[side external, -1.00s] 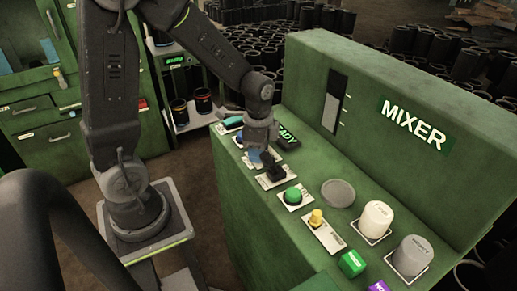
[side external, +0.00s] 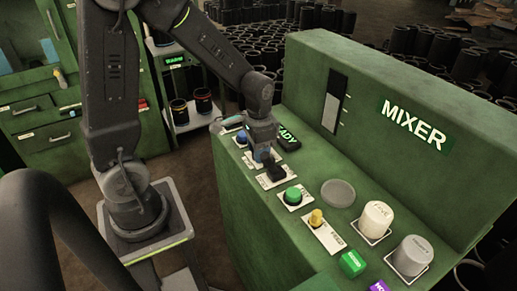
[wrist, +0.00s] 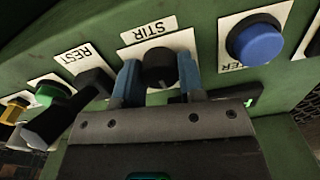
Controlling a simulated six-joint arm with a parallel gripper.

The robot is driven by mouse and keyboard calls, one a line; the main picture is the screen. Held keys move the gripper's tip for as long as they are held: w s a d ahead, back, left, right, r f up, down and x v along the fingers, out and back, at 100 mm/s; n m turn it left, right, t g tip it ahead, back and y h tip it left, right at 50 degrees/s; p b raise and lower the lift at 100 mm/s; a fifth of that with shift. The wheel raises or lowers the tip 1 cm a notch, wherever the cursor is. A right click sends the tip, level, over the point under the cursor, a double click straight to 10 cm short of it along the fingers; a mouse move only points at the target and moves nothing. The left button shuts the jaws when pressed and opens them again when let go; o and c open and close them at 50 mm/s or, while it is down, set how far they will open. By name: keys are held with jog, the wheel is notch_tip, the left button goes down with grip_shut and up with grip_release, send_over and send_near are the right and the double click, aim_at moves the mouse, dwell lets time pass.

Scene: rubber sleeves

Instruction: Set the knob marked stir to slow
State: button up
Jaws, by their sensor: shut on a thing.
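The stir knob (wrist: 160,68) is a dark round knob on a white plate marked STIR (wrist: 150,30) in the wrist view. My gripper (wrist: 159,82) has its two blue fingers on either side of this knob, shut on it. The knob's pointer and any slow mark cannot be made out. In the side view my gripper (side external: 262,153) reaches down onto the green mixer panel (side external: 230,190) and hides the stir knob.
A black lever-like control (wrist: 65,115) by the plate marked REST stands close to one finger. A blue button (wrist: 256,40) is on the other side. A green button (side external: 292,195) and a yellow knob (side external: 316,217) sit further along the panel.

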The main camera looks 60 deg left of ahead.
jog(key=n, duration=0.4)
jog(key=shift+n, duration=0.4)
dwell(0.4)
jog(key=o, duration=0.9)
notch_tip(320, 180, up, 14)
jog(key=shift+f, duration=0.1)
jog(key=s+d+m+t, duration=0.1)
jog(key=s+d+t, duration=0.1)
jog(key=s, duration=0.1)
jog(key=s+d+r+m+t, duration=0.1)
jog(key=s+d, duration=0.1)
jog(key=s, duration=0.2)
jog(key=s+d+r+m+t, duration=0.1)
jog(key=s+d+t, duration=0.1)
jog(key=s+d, duration=0.1)
jog(key=shift+s+r+t, duration=0.1)
jog(key=shift+s+t, duration=0.2)
jog(key=shift+s, duration=0.15)
